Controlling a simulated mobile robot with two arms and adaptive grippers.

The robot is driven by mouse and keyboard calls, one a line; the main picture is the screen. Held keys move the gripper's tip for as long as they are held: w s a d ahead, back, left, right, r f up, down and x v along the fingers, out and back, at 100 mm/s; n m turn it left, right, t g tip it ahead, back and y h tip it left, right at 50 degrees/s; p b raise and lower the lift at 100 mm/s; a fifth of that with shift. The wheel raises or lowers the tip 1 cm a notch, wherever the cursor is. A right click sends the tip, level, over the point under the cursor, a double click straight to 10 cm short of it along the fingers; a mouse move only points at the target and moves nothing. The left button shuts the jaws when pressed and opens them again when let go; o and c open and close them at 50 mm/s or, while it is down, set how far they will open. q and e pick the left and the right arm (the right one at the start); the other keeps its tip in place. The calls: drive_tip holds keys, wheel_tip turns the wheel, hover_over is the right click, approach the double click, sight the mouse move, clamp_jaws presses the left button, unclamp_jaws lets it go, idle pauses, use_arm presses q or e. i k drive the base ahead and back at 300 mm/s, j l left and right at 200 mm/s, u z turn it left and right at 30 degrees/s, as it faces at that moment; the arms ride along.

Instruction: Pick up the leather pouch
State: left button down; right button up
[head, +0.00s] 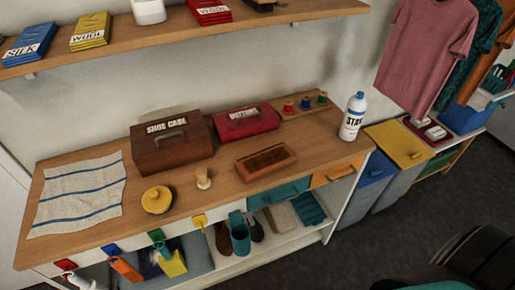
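I cannot clearly make out a leather pouch. A low brown rectangular tray-like thing (265,162) with a darker middle lies near the front of the wooden counter (222,188); I cannot tell whether it is leather. Small dark brown things (223,238) sit or hang at the lower shelf, too small to identify. Neither of my grippers is in view.
A shelf (180,33) hangs above. Dark floor (345,245) is open in front.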

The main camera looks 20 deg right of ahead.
sight(251, 167)
drive_tip(key=u, duration=0.9)
drive_tip(key=k+l+u, duration=0.25)
drive_tip(key=l, duration=0.25)
drive_tip(key=k+l+u, duration=0.2)
drive_tip(key=l, duration=0.3)
drive_tip(key=k+l+u, duration=0.25)
drive_tip(key=l, duration=0.2)
drive_tip(key=k+l, duration=0.25)
